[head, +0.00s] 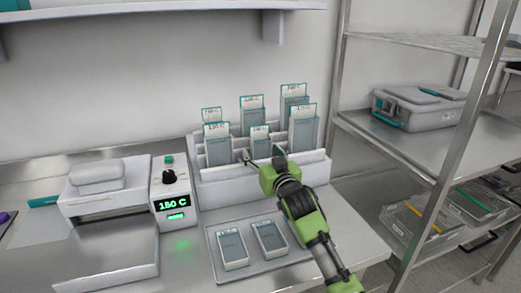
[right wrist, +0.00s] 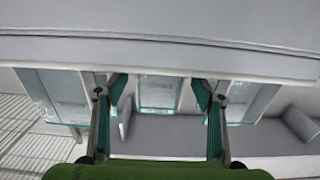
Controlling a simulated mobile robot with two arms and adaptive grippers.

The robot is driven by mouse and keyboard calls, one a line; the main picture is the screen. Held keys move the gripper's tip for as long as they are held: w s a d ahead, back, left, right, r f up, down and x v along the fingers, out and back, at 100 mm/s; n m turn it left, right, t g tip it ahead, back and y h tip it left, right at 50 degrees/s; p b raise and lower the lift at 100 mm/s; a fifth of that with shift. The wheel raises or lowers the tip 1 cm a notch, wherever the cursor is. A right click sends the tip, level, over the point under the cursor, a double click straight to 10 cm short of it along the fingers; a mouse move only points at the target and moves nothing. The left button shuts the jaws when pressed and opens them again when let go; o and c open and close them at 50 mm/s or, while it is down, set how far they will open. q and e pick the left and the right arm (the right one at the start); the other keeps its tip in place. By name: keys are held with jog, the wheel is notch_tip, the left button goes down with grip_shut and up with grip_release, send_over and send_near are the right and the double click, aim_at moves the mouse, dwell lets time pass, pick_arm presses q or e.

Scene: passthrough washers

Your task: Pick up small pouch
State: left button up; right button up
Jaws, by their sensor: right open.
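Several clear-and-grey pouches with printed labels stand upright in a white slotted rack (head: 215,190). A small pouch (head: 260,147) stands in the front row, middle column, just behind my right gripper (head: 263,157). My right gripper is open and empty at the front of the rack. In the right wrist view, the small pouch (right wrist: 158,92) shows between the two spread fingers (right wrist: 158,92), apart from both. Larger pouches flank it, one at left (right wrist: 55,97) and one at right (right wrist: 255,101). The lower part of the small pouch is hidden in the head view. My left gripper is not in view.
A sealer with a display reading 150 C (head: 174,192) stands at left. A wire shelf unit (head: 440,45) with a grey case (head: 418,108) is at right.

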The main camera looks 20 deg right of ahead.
jog(key=c, duration=0.8)
jog(key=shift+r, duration=0.1)
